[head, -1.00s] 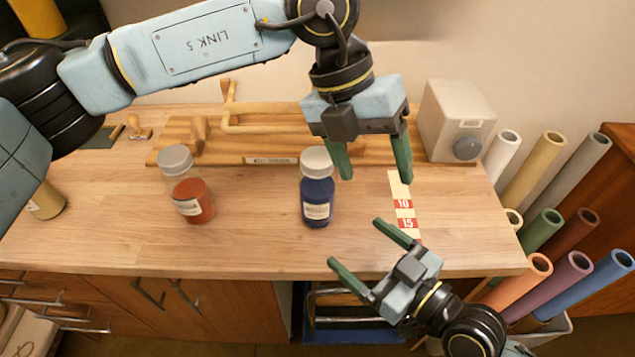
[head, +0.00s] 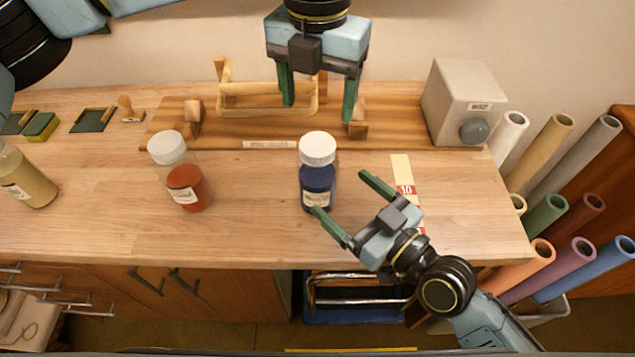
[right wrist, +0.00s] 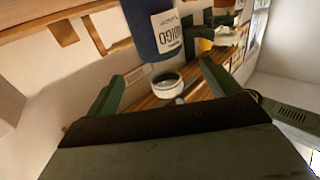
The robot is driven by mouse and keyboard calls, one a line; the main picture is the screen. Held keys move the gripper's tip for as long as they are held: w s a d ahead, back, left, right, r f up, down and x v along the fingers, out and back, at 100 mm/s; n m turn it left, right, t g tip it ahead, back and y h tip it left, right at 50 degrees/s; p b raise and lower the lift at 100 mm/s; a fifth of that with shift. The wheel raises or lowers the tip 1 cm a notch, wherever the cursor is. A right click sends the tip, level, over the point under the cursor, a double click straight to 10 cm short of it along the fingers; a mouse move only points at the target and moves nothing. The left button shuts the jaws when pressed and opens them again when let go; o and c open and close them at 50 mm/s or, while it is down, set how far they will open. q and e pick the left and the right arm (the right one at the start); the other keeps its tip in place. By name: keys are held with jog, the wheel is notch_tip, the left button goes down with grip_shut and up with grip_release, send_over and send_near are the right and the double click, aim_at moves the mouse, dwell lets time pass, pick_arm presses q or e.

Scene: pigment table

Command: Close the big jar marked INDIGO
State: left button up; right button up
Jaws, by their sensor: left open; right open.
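The blue jar (head: 318,188) with a white lid (head: 317,148) on top stands upright on the table. In the right wrist view the jar (right wrist: 150,22) appears upside down, its label reading INDIGO, with the white lid (right wrist: 168,86) below. I cannot tell how tight the lid is. My right gripper (head: 342,193) is open and empty, low and right of the jar; one fingertip overlaps the jar's lower front in the head view. Its fingers also show in the right wrist view (right wrist: 160,88). My left gripper (head: 319,96) is open and empty, above and behind the lid.
A red-brown jar (head: 187,188) with a white lid stands to the left, and a tan jar (head: 30,183) at far left. Behind are a wooden board (head: 230,137) with a wooden frame and a grey box (head: 463,105) with a knob. Coloured rolls (head: 575,260) stand at the right.

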aim_at(317, 144)
jog(key=x, duration=0.9)
jog(key=shift+w+a, duration=0.15)
jog(key=c, duration=1.8)
pick_arm(q)
jog(key=shift+m, duration=0.6)
pick_arm(e)
grip_shut()
pick_arm(q)
jog(key=shift+m, duration=1.7)
jog(key=shift+f, duration=4.05)
